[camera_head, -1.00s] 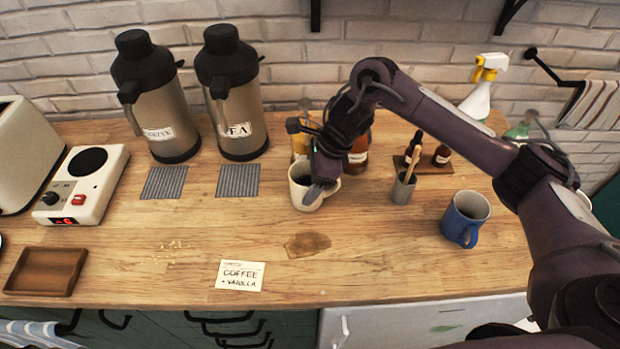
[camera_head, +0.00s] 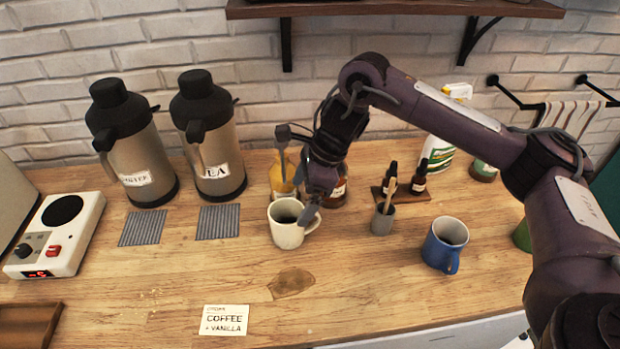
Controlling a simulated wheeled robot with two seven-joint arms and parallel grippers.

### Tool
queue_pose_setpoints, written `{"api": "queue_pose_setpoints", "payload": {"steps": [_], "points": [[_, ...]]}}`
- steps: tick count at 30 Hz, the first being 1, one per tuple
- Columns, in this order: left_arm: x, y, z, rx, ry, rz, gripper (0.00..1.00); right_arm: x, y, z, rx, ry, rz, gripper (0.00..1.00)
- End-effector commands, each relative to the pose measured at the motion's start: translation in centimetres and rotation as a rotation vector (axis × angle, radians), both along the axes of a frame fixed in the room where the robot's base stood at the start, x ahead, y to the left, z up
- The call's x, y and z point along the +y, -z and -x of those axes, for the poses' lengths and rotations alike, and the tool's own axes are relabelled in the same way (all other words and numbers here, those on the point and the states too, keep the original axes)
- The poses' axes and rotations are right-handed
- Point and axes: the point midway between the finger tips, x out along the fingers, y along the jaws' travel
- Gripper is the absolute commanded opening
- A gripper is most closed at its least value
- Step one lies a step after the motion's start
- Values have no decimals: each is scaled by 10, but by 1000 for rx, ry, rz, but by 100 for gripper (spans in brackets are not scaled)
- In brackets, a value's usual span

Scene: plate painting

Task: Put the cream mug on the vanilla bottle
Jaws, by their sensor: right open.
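The cream mug (camera_head: 287,232) stands upright on the wooden counter, left of the picture's middle. Its handle is on the right. My right gripper (camera_head: 309,212) is open, pointing down at the mug's right rim and handle, and hides part of them. I cannot tell whether it touches the mug. Behind the mug stand an amber-yellow bottle (camera_head: 283,186) and a brown bottle (camera_head: 338,190) partly hidden by my gripper. Small dark bottles (camera_head: 419,178) stand on a wooden tray farther right. I cannot read which bottle is vanilla. My left gripper is not in view.
A blue mug (camera_head: 444,248) and a grey cup with sticks (camera_head: 382,220) stand to the right. Two flasks (camera_head: 210,150) stand at the back left behind grey mats (camera_head: 218,222). A card (camera_head: 224,320) reads coffee and vanilla. The counter around a brown stain (camera_head: 291,283) is clear.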

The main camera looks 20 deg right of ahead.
Motion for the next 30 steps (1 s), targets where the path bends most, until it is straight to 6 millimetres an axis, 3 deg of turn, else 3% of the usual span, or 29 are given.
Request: {"api": "queue_pose_setpoints", "payload": {"steps": [3,9,30], "points": [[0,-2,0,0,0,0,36,-8,-21,1,-4,2,2,92],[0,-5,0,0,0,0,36,-15,-38,4,-2,0,1,92],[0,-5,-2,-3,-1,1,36,-16,-41,5,1,0,0,92]]}}
